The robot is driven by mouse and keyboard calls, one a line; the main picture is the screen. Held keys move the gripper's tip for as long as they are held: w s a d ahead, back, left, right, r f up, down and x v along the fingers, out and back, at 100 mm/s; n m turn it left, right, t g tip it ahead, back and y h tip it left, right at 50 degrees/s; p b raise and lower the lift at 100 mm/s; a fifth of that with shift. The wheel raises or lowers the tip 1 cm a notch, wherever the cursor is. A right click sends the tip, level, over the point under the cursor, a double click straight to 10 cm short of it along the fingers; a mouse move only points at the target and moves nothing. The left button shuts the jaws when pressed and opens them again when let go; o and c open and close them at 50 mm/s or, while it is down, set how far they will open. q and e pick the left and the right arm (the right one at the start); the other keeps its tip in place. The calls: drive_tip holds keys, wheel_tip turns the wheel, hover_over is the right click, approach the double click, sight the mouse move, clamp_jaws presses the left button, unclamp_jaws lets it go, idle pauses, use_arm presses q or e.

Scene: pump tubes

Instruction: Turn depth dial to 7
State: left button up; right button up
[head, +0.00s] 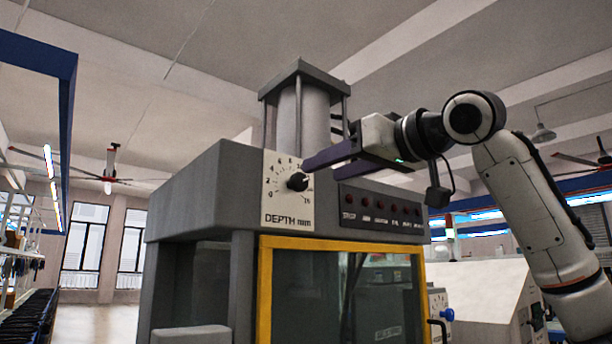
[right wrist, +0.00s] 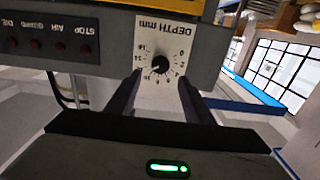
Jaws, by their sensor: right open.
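The depth dial is a black knob (head: 297,181) on a white scale plate (head: 288,212) marked "DEPTH mm", on the upper front of the grey machine. The knob shows upside down in the right wrist view (right wrist: 160,64). Its small white mark seems to lie on the side of the higher numbers; the exact number is too small to read. My right gripper (head: 320,168) comes in from the right and is open and empty. In the right wrist view its two dark fingers (right wrist: 160,78) point at the dial, their tips toward either side of the knob, without visible contact. My left gripper is out of view.
A dark panel with a row of red buttons (head: 380,206) is right of the dial, under my right gripper. A yellow-framed window (head: 340,244) is below. A grey cylinder housing (head: 302,115) rises on top of the machine. Space in front of the dial looks clear.

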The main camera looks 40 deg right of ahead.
sight(302, 179)
drive_tip(key=w, duration=0.4)
drive_tip(key=shift+w+a+p, duration=0.2)
drive_tip(key=shift+w+p, duration=0.15)
drive_tip(key=shift+w, duration=0.9)
drive_tip(key=c, duration=1)
